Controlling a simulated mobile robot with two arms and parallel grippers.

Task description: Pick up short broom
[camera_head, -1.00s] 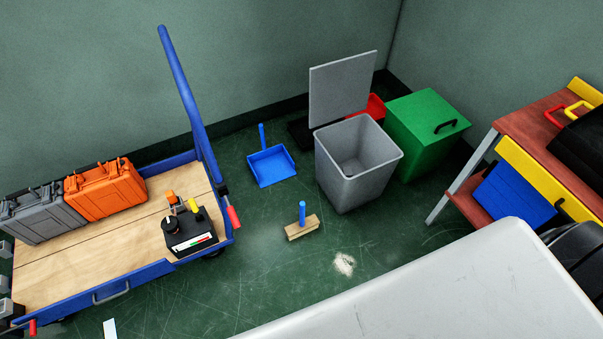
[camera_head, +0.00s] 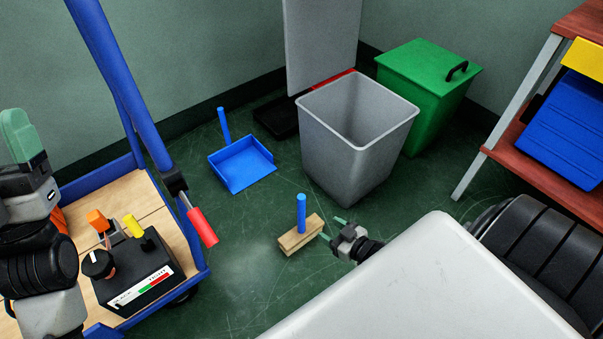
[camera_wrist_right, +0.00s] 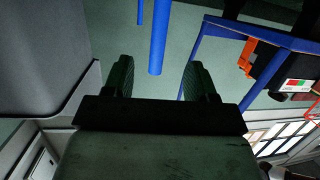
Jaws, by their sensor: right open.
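The short broom (camera_head: 299,234) stands on the green floor, with a pale wooden block and an upright blue handle (camera_head: 301,213). My right gripper (camera_head: 332,229) is open and empty, just right of the block in the head view, its fingers pointing toward the broom. In the right wrist view, a blue rod (camera_wrist_right: 157,42), which looks like the broom handle, appears between the two spread fingers (camera_wrist_right: 158,65). I cannot tell the remaining gap. My left gripper (camera_head: 18,135) is raised at the far left edge over the cart, with only one green finger clear.
A blue dustpan (camera_head: 242,163) lies behind the broom. A grey bin (camera_head: 352,150) and a green bin (camera_head: 425,100) stand behind to the right. The blue cart (camera_head: 190,275) is at left, carrying a black box (camera_head: 140,275). A red shelf (camera_head: 540,173) is at right.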

